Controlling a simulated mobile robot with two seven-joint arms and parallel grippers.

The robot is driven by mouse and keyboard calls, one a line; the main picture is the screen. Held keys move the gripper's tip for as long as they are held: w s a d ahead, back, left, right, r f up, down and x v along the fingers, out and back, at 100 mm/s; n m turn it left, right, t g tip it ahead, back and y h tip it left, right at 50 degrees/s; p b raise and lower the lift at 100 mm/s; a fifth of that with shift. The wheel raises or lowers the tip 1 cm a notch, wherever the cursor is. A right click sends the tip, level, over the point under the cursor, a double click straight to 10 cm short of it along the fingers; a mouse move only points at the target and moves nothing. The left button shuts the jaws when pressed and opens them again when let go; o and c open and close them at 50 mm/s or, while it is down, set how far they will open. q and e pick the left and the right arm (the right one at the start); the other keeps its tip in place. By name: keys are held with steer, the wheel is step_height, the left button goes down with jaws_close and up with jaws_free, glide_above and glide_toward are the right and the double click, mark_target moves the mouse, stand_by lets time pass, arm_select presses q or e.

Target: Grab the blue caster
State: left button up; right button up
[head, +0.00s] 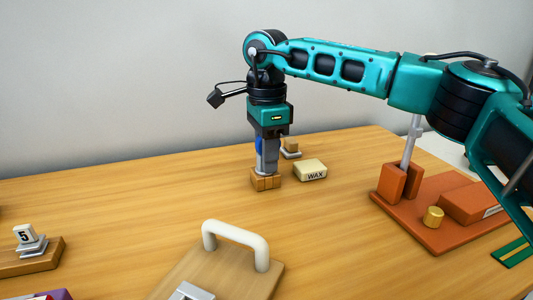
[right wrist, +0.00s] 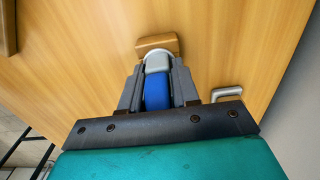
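The blue caster (right wrist: 157,90) shows in the right wrist view as a blue body with a light grey end, between the two grey fingers of my right gripper (right wrist: 156,72). A finger runs close along each side of it; whether they touch it is unclear. In the head view, my right gripper (head: 266,160) points straight down at the table, and only a sliver of the blue caster (head: 259,146) shows beside the fingers. A small wooden block (head: 266,182) is at the fingertips, at table level. My left gripper is not in view.
A cream block marked WAX (head: 310,170) lies just right of the gripper, with a small metal-and-wood piece (head: 291,149) behind. A board with a white handle (head: 236,238) is in front. An orange-brown stand (head: 432,238) is at right, a number 5 holder (head: 28,243) at left.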

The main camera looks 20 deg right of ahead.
jaws_close()
